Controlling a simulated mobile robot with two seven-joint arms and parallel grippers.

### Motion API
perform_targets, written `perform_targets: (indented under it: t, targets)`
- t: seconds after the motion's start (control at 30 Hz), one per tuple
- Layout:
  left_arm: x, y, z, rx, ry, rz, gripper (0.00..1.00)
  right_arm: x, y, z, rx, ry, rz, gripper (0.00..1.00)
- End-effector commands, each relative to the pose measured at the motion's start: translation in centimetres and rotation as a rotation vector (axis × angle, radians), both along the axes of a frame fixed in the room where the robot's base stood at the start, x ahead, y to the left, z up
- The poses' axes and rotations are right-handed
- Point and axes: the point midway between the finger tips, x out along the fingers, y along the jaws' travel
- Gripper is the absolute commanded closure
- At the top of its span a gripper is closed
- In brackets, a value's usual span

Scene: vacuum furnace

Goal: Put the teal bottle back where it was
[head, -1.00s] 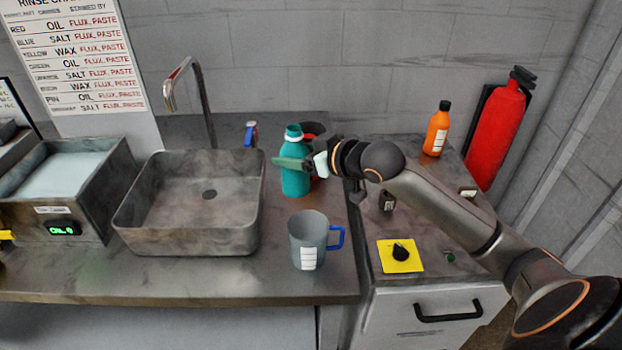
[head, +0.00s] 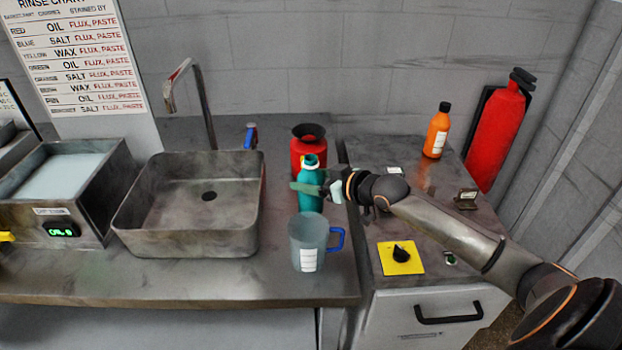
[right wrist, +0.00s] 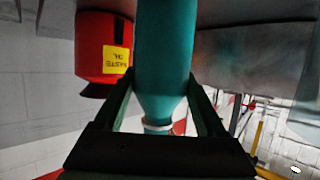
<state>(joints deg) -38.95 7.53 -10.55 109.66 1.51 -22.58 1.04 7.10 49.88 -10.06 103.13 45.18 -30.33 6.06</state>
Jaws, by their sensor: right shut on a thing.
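The teal bottle (head: 310,203) has a pale ring at its neck and looks roughly upright above the counter's right part, behind the grey mug. My right gripper (head: 308,187) is shut on it, with its fingers around the upper body. In the right wrist view the bottle (right wrist: 166,50) runs between the two fingers (right wrist: 166,100), with its neck toward the bottom of the picture. The mug hides the bottle's base in the head view, so I cannot tell whether it touches the counter. My left gripper is not in view.
A red waste container (head: 307,150) stands just behind the bottle. A sink (head: 190,240) is to the left. An orange bottle (head: 437,132) and a red extinguisher (head: 495,130) are at the back right.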

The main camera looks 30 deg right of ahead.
Motion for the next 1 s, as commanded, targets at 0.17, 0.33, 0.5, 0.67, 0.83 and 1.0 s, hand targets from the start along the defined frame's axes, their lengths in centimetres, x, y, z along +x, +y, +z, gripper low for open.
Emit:
perform_targets:
  t: [0.17,0.33,0.5,0.67,0.83,1.0]
  targets:
    - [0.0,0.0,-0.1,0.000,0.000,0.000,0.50,0.0,0.0,-0.2,0.001,-0.003,0.000,0.94]
    - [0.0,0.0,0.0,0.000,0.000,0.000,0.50,0.0,0.0,-0.3,0.000,0.000,0.000,0.08]
    - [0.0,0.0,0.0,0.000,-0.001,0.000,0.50,0.0,0.0,-0.2,0.000,0.000,0.000,0.00]
    - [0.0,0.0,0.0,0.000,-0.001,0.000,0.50,0.0,0.0,-0.1,0.000,0.000,0.000,0.00]
    - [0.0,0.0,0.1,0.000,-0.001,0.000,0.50,-0.8,-0.3,0.3,-0.002,0.002,-0.001,0.00]
    - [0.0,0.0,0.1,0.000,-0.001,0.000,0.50,-2.8,-0.6,1.1,-0.003,0.002,0.002,0.00]
